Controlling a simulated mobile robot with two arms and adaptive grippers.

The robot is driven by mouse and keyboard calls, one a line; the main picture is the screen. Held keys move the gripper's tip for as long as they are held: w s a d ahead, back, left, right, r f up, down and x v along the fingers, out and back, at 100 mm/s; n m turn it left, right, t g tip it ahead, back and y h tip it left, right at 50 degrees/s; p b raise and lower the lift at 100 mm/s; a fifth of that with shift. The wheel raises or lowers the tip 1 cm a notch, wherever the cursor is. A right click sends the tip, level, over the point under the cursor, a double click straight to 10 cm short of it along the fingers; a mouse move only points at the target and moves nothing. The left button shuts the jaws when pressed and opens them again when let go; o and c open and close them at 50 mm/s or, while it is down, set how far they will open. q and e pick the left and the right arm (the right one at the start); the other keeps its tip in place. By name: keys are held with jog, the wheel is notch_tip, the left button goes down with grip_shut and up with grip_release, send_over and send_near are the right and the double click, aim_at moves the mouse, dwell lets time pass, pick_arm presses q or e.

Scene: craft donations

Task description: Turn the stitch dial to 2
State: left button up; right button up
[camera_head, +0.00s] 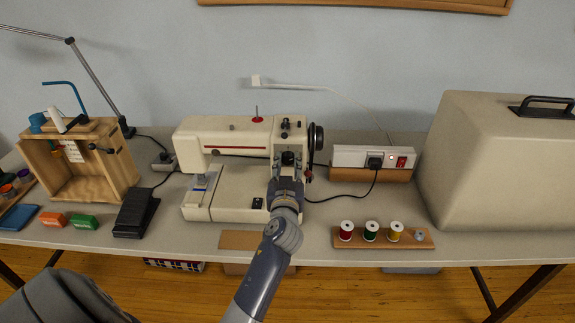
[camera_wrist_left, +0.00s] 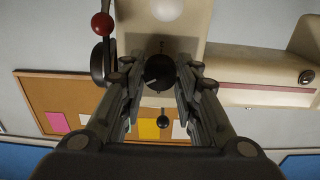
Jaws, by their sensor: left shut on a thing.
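The cream sewing machine (camera_head: 225,138) stands on the table in the middle of the head view. The stitch dial (camera_head: 289,157), a dark round knob, is on the front of its right-hand column. My left gripper (camera_head: 288,172) reaches up to the column and is shut on the dial. In the left wrist view the dial (camera_wrist_left: 160,75) sits between the two fingers of the gripper (camera_wrist_left: 157,72), with a pale pointer line on its face. I cannot read any numbers around it. My right gripper is not in view.
A red-tipped lever (camera_wrist_left: 102,24) is near the fingers in the left wrist view. Right of the machine are a power strip (camera_head: 345,157), a thread-spool rack (camera_head: 410,240) and a large beige case (camera_head: 495,165). A black pedal (camera_head: 135,212) and wooden box (camera_head: 122,165) stand left.

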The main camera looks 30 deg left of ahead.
pick_arm(q)
jog(key=shift+m, duration=1.5)
jog(key=m, duration=0.5)
jog(key=shift+a+r, duration=0.1)
jog(key=shift+m+p, duration=0.55)
jog(key=shift+m, duration=1.15)
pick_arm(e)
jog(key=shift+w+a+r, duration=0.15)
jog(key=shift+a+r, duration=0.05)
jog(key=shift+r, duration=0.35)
pick_arm(q)
jog(key=shift+m, duration=0.3)
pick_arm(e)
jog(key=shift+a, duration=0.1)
